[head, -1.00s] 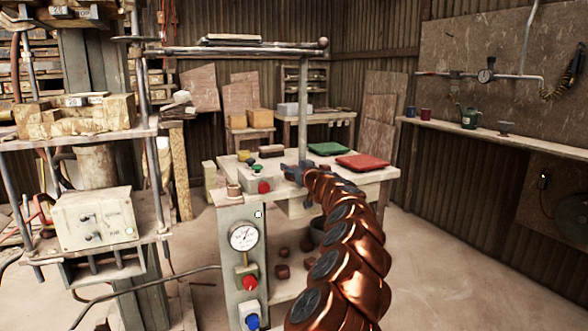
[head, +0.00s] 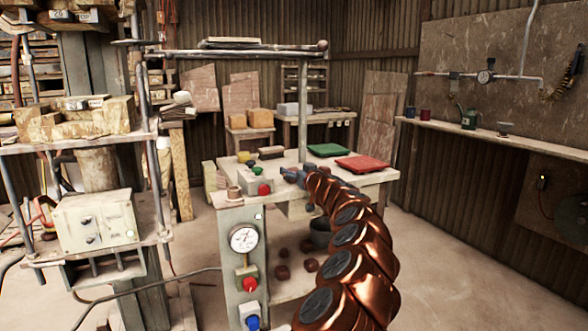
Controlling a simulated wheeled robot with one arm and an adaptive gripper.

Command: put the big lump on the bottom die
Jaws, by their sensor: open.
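The bottom die (head: 84,103), a pale plate marked 20, lies among wooden blocks on the press bed at the left. The top die (head: 78,16) hangs above it at the upper edge. My gripper (head: 287,173) is over the worktable, just right of the control box; it is small and dark here, and open. I see nothing held in it. Several reddish-brown lumps lie low under the table, among them one on the left (head: 282,272) and one on the right (head: 311,265). I cannot tell which lump is the big one; my arm hides part of the table.
The worktable (head: 376,180) carries a green pad (head: 328,150), a red pad (head: 362,163) and a button box (head: 256,183). A gauge post (head: 242,270) stands at its front left. A dark pot (head: 320,232) sits below. Floor is open at the right.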

